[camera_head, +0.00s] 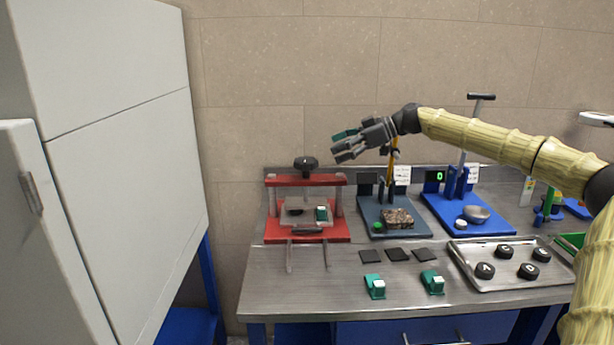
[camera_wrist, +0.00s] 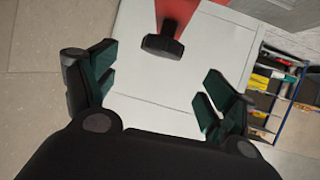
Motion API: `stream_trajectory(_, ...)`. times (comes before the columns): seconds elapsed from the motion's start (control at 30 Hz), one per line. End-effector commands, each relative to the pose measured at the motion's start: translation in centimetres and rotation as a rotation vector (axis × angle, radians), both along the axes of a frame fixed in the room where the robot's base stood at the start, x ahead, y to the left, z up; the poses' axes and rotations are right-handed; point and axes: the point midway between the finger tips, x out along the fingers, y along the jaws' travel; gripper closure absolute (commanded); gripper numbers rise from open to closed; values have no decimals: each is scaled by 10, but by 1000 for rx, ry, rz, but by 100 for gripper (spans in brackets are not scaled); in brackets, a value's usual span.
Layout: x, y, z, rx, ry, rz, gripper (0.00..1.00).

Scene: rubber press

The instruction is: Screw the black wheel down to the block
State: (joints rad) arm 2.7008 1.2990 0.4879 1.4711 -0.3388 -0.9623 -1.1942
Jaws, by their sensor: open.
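The black wheel (camera_head: 306,163) sits on top of the red press, above its red crossbar (camera_head: 305,181). Below the crossbar, a pale plate holds a small dark piece (camera_head: 295,211) and a teal-and-white piece (camera_head: 321,214). I cannot tell which part is the block, nor how far the wheel's screw stands from it. My gripper (camera_head: 338,144) is open and empty, above and to the right of the wheel, apart from it. In the wrist view the wheel (camera_wrist: 163,46) shows beyond and between the spread green-padded fingers (camera_wrist: 160,86), with part of the red crossbar (camera_wrist: 181,12) behind it.
Right of the press stand a dark-blue stand (camera_head: 376,228) with a brown lump and a blue stand (camera_head: 443,219) with a metal bowl. A metal tray (camera_head: 505,287) with several black knobs is at right. Dark squares and two teal pieces lie in front. A white cabinet (camera_head: 130,150) is at left.

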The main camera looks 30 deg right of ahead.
Motion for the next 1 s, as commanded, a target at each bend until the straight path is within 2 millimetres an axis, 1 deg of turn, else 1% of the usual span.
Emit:
stream_trajectory(0.03,-2,-1,-2,18,-5,-6,16)
stream_trajectory(0.13,-4,-1,0,39,-5,-14,16)
stream_trajectory(0.27,-3,6,2,41,-3,-15,16)
stream_trajectory(0.37,2,15,2,36,-3,-15,16)
stream_trajectory(0.7,24,54,-10,25,-3,-13,16)
stream_trajectory(1.0,45,77,-24,25,-2,-15,16)
